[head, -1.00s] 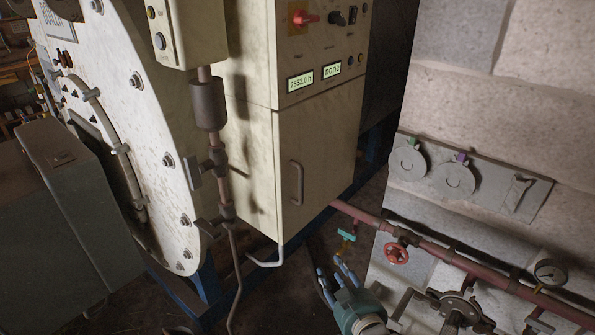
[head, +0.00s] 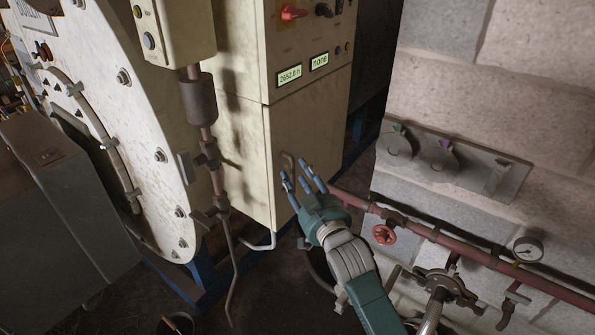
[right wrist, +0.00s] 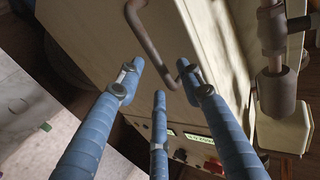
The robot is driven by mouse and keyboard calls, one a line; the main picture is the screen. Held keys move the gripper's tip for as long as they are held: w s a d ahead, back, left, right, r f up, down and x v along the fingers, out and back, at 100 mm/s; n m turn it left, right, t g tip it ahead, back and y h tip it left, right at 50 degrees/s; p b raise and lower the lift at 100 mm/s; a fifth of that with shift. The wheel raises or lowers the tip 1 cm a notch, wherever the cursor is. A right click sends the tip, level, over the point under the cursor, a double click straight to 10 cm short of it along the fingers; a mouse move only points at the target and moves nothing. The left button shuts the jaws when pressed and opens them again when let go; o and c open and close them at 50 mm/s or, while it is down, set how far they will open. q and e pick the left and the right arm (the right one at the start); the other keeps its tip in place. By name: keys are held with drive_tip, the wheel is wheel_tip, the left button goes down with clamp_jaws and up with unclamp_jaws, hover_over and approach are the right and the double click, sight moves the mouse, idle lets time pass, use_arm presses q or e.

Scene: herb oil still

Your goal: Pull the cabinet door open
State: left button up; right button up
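The cabinet door (head: 315,125) is the cream lower panel of the cabinet, below two small displays, and it looks closed. Its brown bar handle (head: 287,160) shows only at its top in the head view; my right gripper hides the rest. My right gripper (head: 303,176) is in front of the door with its blue fingers spread, open and empty. In the right wrist view the handle (right wrist: 147,38) runs between the tips of the fingers (right wrist: 159,75). The fingers are not closed around it, and I cannot tell if they touch it. My left gripper is out of view.
A red pipe (head: 450,242) with a red valve wheel (head: 384,235) runs along the block wall at right. A brown vertical pipe (head: 215,180) stands left of the door, beside the big round boiler front (head: 150,125). A pressure gauge (head: 528,249) is at right.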

drive_tip(key=shift+w+a, duration=0.15)
drive_tip(key=shift+w, duration=0.4)
clamp_jaws()
